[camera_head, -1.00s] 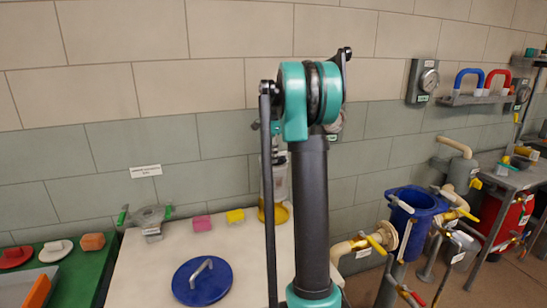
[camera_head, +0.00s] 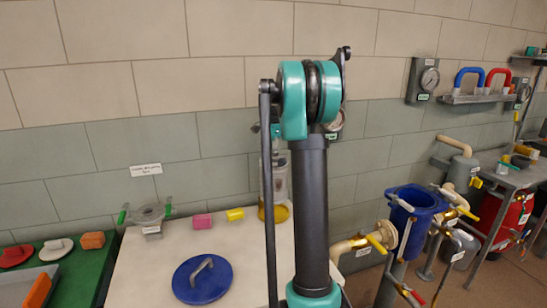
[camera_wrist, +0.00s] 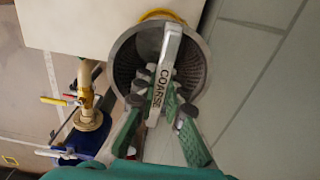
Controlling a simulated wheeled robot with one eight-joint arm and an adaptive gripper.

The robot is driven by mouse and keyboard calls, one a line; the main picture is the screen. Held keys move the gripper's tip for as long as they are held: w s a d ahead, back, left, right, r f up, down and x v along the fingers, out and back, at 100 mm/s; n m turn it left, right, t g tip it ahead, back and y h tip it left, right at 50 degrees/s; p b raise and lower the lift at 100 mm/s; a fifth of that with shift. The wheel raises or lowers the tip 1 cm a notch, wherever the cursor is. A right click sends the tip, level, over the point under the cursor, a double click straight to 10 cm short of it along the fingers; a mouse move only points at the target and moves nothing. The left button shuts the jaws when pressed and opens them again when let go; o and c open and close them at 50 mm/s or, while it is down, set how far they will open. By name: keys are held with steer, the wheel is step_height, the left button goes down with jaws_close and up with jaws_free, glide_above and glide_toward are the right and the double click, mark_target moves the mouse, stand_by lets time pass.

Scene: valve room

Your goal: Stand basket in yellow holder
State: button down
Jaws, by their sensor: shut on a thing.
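The basket (camera_wrist: 126,66) is a grey mesh cylinder with a pale bar handle (camera_wrist: 172,45) marked COARSE. My gripper (camera_wrist: 161,92) is shut on the handle in the wrist view. In the head view the basket (camera_head: 281,178) stands upright, partly hidden by my arm. The yellow holder (camera_head: 281,213) shows at its lower end, on the pale table near the wall. A yellow rim of the holder (camera_wrist: 165,13) also shows past the basket in the wrist view. I cannot tell whether the basket rests fully on the holder's bottom.
On the pale table (camera_head: 140,270) are a blue lid (camera_head: 202,286), a pink block (camera_head: 202,221), a yellow block (camera_head: 235,215) and a grey clamp-like fitting (camera_head: 150,214). A blue vessel (camera_head: 417,205) and pipes with yellow-handled valves (camera_head: 377,243) stand to the right.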

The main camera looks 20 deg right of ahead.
steer(key=shift+f, duration=1.55)
steer(key=shift+f, duration=2.5)
stand_by(1.5)
steer(key=c, duration=1.5)
jaws_free()
steer(key=o, duration=0.4)
